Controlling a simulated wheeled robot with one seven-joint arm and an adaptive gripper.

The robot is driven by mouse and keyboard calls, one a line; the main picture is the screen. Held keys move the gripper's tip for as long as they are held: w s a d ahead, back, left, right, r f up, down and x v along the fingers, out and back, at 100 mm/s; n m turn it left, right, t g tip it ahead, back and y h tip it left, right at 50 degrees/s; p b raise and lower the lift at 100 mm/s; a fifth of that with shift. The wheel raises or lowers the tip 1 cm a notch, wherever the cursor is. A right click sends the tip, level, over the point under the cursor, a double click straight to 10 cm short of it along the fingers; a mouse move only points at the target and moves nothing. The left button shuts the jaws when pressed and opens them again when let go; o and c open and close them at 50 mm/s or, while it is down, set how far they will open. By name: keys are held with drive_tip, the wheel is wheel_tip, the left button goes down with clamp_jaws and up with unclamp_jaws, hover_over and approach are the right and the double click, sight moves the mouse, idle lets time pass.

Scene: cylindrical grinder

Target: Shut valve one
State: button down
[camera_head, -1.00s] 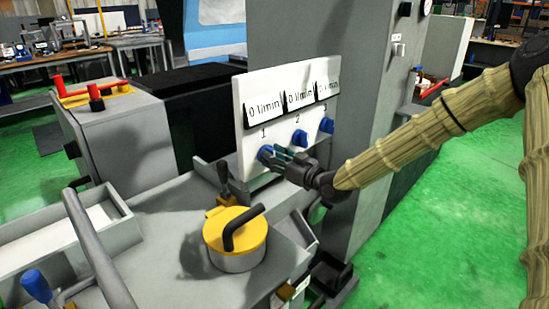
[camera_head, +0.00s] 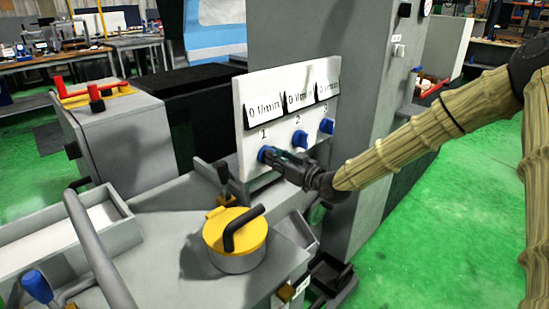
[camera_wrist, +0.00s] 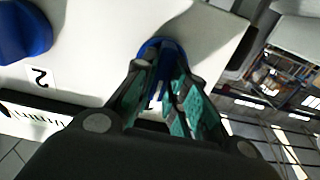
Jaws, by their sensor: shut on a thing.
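The white valve panel (camera_head: 244,163) carries three blue knobs under displays numbered 1, 2 and 3. Valve one's blue knob (camera_head: 264,154) is at the left, below the "1", and is partly hidden by my gripper (camera_head: 272,156). In the wrist view the same blue knob (camera_wrist: 158,48) sits between the green-padded fingers of my gripper (camera_wrist: 165,75), which are shut on it. The knob of valve two (camera_head: 299,138) is just to the right and shows in the wrist view's upper left corner (camera_wrist: 22,32). The display above valve one (camera_head: 264,113) reads 0 l/min.
Valve three's knob (camera_head: 327,126) is at the panel's right. A yellow-lidded pot (camera_head: 236,235) with a black handle stands in front of the panel. A small lever (camera_head: 224,176) rises beside the panel's lower left. Green floor (camera_head: 420,230) lies open to the right.

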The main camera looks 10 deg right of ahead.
drive_tip(key=c, duration=1.4)
unclamp_jaws()
drive_tip(key=shift+c, duration=0.2)
drive_tip(key=v, duration=1.2)
